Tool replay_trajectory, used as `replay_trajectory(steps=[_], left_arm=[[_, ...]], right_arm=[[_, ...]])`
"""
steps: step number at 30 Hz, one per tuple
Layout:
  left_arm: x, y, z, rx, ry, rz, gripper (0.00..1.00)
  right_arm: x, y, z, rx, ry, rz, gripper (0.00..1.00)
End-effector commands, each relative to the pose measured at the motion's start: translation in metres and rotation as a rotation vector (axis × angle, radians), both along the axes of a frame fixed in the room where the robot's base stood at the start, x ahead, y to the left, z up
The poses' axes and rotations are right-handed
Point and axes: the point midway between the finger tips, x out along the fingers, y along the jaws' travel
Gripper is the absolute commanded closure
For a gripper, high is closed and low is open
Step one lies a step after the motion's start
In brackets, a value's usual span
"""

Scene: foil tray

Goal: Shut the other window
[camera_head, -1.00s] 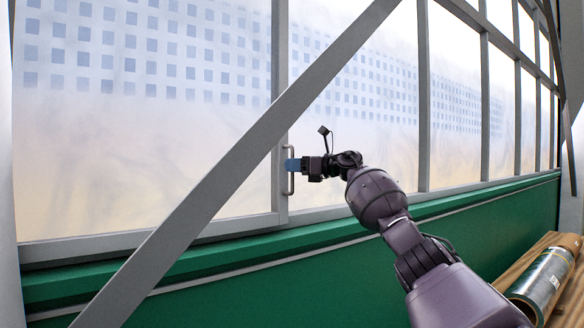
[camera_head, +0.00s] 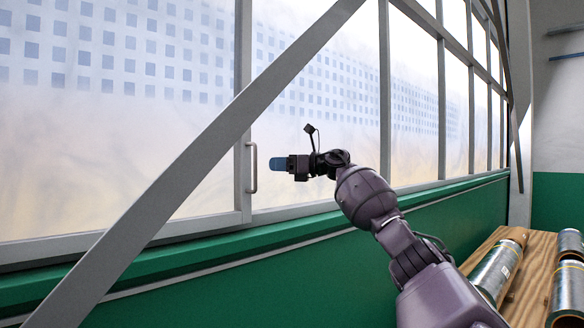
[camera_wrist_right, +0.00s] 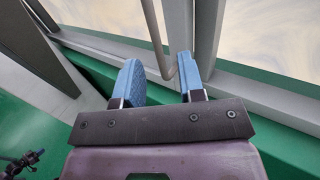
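The window (camera_head: 110,130) has frosted panes in a grey frame. A thin grey bar handle (camera_head: 253,168) is fixed upright on a vertical frame post. My right gripper (camera_head: 275,164), with blue fingertips, is level with the handle, just right of it, with a small gap in the head view. In the right wrist view my right gripper (camera_wrist_right: 159,66) is open, its two blue fingers apart. The handle (camera_wrist_right: 158,35) shows ahead, its lower end lined up with the gap between the fingers; no contact is visible. My left gripper is out of view.
A grey diagonal beam (camera_head: 190,165) crosses in front of the window. A green sill and wall (camera_head: 270,275) run below it. Foil rolls (camera_head: 497,270) lie on a wooden surface (camera_head: 535,262) at the lower right.

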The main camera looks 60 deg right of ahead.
Motion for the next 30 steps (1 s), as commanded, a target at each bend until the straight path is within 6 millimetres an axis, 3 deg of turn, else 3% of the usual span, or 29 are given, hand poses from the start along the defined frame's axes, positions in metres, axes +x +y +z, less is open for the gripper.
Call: replay_trajectory(steps=[12, 30], left_arm=[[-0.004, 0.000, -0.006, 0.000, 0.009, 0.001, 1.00], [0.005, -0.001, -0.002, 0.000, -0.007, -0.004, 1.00]], right_arm=[[-0.035, -0.013, 0.000, -0.002, 0.000, -0.001, 0.64], [-0.039, -0.014, 0.001, -0.002, -0.002, 0.000, 0.64]])
